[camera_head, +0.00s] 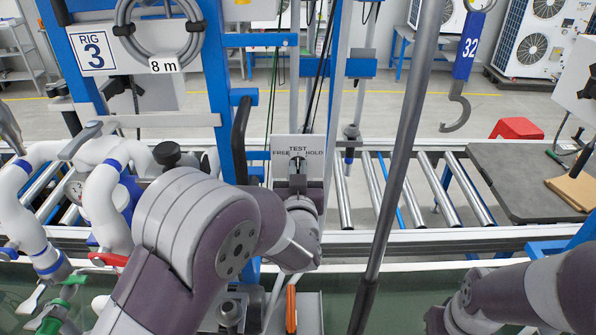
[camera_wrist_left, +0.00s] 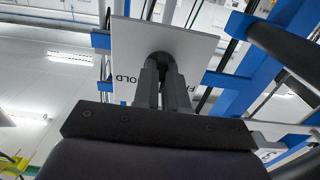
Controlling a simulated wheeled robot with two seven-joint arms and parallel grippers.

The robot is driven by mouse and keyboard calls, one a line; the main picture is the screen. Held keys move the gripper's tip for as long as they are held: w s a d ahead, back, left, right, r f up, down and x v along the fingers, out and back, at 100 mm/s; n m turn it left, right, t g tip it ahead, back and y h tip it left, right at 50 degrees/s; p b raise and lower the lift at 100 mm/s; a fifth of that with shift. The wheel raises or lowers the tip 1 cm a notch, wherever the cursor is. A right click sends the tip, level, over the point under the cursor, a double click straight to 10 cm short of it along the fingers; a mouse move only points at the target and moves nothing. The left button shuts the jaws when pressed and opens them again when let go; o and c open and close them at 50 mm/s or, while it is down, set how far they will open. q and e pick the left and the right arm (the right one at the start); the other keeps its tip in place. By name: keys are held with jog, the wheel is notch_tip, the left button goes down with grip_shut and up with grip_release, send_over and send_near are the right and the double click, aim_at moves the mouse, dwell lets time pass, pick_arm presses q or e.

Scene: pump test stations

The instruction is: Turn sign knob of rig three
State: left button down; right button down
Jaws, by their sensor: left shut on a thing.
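The rig three sign is a white plate (camera_head: 313,145) marked TEST at the top, FREE at the left and HOLD at the right. Its dark knob (camera_head: 297,154) sits in the middle of the plate, mostly hidden by my left gripper (camera_head: 297,174). In the left wrist view the two grey fingers (camera_wrist_left: 162,84) are closed around the dark knob (camera_wrist_left: 159,60) in front of the plate (camera_wrist_left: 190,43). I cannot tell which word the knob points to. My right arm shows at the lower right, but its fingers are not visible.
The blue frame with the RIG 3 label (camera_head: 92,50) and a coiled grey hose (camera_head: 160,38) stands behind my left arm. White pipes (camera_head: 105,195) are at the left. A dark slanted pole (camera_head: 401,150) stands right of the sign. A roller conveyor (camera_head: 425,190) runs behind.

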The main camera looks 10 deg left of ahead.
pick_arm(q)
jog(key=shift+r, duration=0.1)
jog(key=c, duration=1.2)
grip_release()
jog(key=shift+s, duration=0.15)
jog(key=shift+s+d, duration=0.1)
jog(key=s+b, duration=0.1)
jog(key=s, duration=0.3)
jog(key=s+d+b, duration=0.1)
jog(key=s, duration=0.3)
jog(key=s+d+b, duration=0.1)
jog(key=s+b, duration=0.1)
jog(key=s, duration=0.2)
jog(key=shift+s+d, duration=0.1)
jog(key=shift+d, duration=0.1)
